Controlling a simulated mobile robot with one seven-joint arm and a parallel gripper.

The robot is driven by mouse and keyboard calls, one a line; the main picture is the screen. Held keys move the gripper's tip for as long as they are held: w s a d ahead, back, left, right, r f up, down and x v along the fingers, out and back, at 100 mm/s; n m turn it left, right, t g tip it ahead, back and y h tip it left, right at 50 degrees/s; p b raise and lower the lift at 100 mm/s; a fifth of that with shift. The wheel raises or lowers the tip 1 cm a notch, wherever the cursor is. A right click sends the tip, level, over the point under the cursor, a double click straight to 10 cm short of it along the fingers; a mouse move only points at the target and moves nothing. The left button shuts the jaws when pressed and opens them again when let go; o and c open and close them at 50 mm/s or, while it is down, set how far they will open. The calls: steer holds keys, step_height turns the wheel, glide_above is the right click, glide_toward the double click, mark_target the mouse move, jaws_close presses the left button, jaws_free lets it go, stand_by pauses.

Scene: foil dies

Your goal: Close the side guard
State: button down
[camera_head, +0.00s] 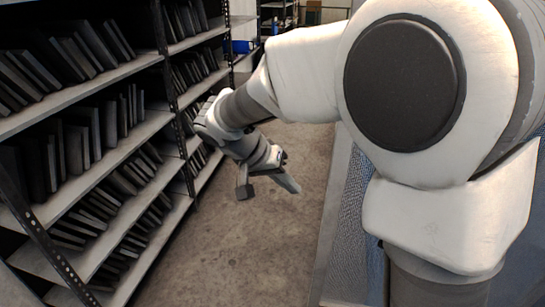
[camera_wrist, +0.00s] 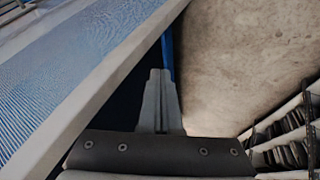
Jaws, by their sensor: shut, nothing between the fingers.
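A blue, finely patterned panel (camera_wrist: 75,55) with a pale grey frame edge (camera_wrist: 115,62) fills the left of the wrist view. It also shows in the head view as a blue surface (camera_head: 352,215) behind my arm, on the right of the aisle. I cannot tell for certain whether this is the side guard or part of its machine. My gripper (camera_wrist: 158,75) is shut and empty, beside the frame edge, over a dark gap. A narrow blue strip (camera_wrist: 167,48) shows just beyond the fingertips; contact cannot be told. In the head view my gripper (camera_head: 290,184) hangs above the aisle.
Shelves (camera_head: 95,90) packed with dark plates line the left side; their ends also show at the lower right of the wrist view (camera_wrist: 290,140). The concrete floor (camera_head: 245,250) between shelves and blue surface is clear. A blue object (camera_head: 241,46) stands far back.

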steer(key=shift+s+d+f+p, duration=0.15)
steer(key=shift+d+f, duration=0.2)
steer(key=shift+d, duration=0.55)
steer(key=shift+s+d+f+p, duration=0.1)
steer(key=shift+d+f+p, duration=0.2)
steer(key=shift+d, duration=0.6)
steer(key=shift+s+d+f+p, duration=0.1)
steer(key=shift+d+f, duration=0.3)
steer(key=shift+d, duration=0.5)
steer(key=shift+d, duration=0.2)
